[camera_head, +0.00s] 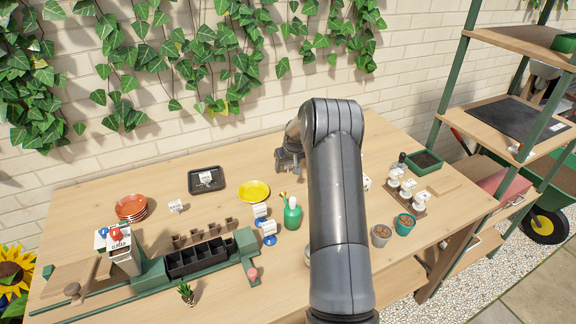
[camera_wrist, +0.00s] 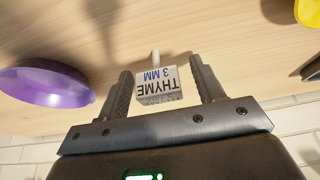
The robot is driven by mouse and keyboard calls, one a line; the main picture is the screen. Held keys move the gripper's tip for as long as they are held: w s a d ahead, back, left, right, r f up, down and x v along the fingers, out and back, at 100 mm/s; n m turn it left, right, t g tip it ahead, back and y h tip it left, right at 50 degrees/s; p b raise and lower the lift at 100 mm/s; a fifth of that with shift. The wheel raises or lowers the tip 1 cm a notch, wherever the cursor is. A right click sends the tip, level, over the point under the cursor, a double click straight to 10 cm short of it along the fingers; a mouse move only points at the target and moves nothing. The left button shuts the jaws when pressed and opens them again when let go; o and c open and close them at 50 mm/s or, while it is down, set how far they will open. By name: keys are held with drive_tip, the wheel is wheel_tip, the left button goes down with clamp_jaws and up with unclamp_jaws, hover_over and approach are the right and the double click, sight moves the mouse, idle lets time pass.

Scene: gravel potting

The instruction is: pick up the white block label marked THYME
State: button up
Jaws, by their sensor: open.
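The white block label (camera_wrist: 157,84) shows in the wrist view with THYME and 3 MM in dark and blue letters, upside down in the picture. A short pale peg sticks up beyond it. My gripper (camera_wrist: 163,70) is open with a finger on each side of the block. The block looks nearer the left finger; I cannot tell if they touch. In the head view my gripper (camera_head: 288,160) is low over the back of the table, and the THYME label is hidden there by my gripper and arm.
A purple dish (camera_wrist: 45,86) lies left of the gripper in the wrist view. A yellow dish (camera_head: 254,192), green bottle (camera_head: 292,214) and black tray (camera_head: 206,180) stand left of my arm. Several white blocks on a wooden holder (camera_head: 405,198) stand right. The brick wall (camera_head: 230,130) is close behind.

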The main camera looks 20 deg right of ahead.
drive_tip(key=shift+c, duration=0.5)
drive_tip(key=c, duration=1)
drive_tip(key=shift+o, duration=0.2)
